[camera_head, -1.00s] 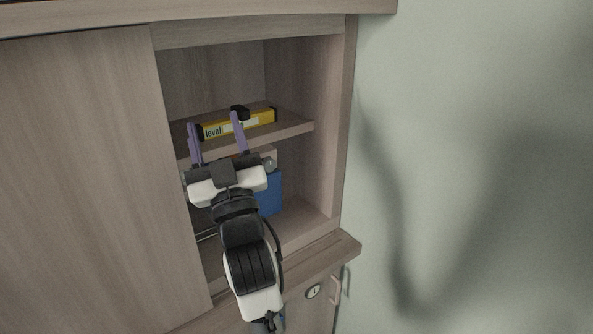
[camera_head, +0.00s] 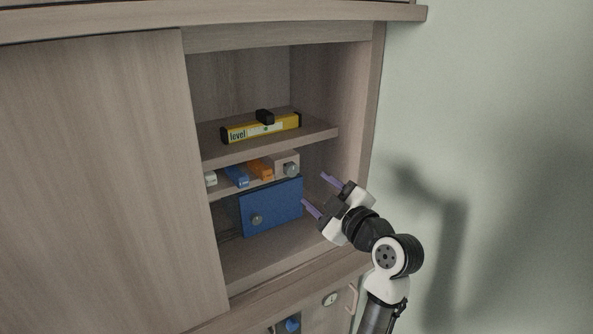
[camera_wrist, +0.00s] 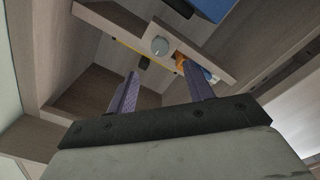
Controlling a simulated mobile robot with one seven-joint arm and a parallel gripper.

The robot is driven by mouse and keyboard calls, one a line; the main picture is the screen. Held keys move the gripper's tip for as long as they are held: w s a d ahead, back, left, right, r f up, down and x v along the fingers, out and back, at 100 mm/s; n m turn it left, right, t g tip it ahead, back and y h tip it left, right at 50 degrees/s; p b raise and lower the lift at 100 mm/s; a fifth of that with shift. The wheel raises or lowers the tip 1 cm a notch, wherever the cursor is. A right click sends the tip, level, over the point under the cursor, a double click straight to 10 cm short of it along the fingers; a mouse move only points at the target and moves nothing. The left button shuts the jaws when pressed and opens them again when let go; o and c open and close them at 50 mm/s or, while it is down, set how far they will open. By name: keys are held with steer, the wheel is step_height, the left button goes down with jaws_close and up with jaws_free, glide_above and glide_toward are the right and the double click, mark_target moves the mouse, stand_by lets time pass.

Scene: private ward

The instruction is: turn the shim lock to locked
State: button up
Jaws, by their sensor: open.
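A round grey knob (camera_head: 291,170) sits on the front of a small wood block at the right end of the middle shelf. It looks like the shim lock, though no label is readable. Coloured pieces, including an orange one (camera_head: 259,168) and a blue one (camera_head: 237,175), lie left of it. The knob also shows in the wrist view (camera_wrist: 160,46), beyond my fingertips, with an orange piece (camera_wrist: 180,63) beside it. My gripper (camera_head: 314,189) is open and empty, right of the knob and apart from it. Its two purple fingers (camera_wrist: 160,69) are spread in the wrist view.
A blue door (camera_head: 280,207) with its own knob (camera_head: 257,219) is below the middle shelf. A yellow level (camera_head: 262,127) lies on the upper shelf. A sliding panel (camera_head: 100,180) covers the cabinet's left. The cabinet's right side wall (camera_head: 350,110) stands close to my gripper.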

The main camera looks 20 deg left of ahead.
mark_target(293, 171)
steer(key=p+x, duration=0.2)
steer(key=x, duration=0.7)
steer(key=shift+w+a+p, duration=0.15)
steer(key=shift+a+p, duration=0.05)
steer(key=shift+p, duration=0.1)
steer(key=shift+c, duration=0.4)
steer(key=c, duration=0.9)
